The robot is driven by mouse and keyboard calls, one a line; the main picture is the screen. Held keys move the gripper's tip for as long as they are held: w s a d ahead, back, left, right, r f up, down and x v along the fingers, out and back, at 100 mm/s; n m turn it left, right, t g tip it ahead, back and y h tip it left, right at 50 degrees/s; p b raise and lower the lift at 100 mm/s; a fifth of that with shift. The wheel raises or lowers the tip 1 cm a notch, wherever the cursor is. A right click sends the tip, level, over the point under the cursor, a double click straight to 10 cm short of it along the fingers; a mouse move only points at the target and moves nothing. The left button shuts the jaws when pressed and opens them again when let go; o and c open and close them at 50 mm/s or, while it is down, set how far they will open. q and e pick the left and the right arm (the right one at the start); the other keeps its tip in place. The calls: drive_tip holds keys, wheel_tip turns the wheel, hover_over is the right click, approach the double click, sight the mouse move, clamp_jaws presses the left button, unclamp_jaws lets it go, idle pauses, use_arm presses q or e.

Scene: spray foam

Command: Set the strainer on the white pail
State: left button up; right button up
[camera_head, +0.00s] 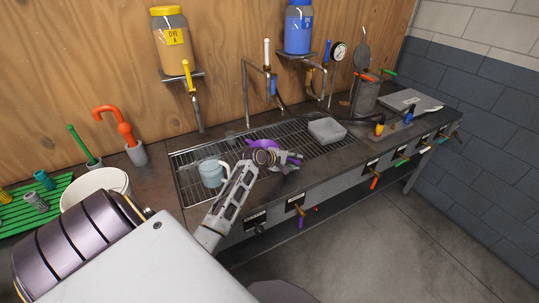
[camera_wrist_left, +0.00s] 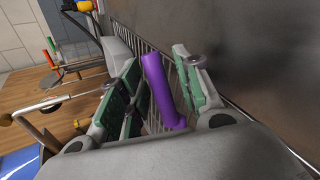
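The purple strainer (camera_head: 262,143) is on the metal grate of the bench in the head view, mostly hidden behind my left gripper (camera_head: 282,158). In the left wrist view, a purple handle (camera_wrist_left: 162,92) stands between the two green-padded fingers of my left gripper (camera_wrist_left: 158,85). The fingers are apart, with a gap visible beside the handle; I cannot tell whether either finger touches it. The white pail (camera_head: 93,207) stands at the left end of the bench, its lower part hidden by my arm. My right gripper is not in view.
A pale blue mug (camera_head: 211,173) stands on the grate (camera_head: 185,182) beside my left forearm. A grey block (camera_head: 326,130) sits to the right. Orange (camera_head: 124,131) and green (camera_head: 77,139) handled tools stand in holders behind the pail. A green rack (camera_head: 15,215) lies at far left.

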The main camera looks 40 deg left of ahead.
use_arm(q)
clamp_jaws()
drive_tip(key=shift+r, duration=0.1)
drive_tip(key=shift+r, duration=4.95)
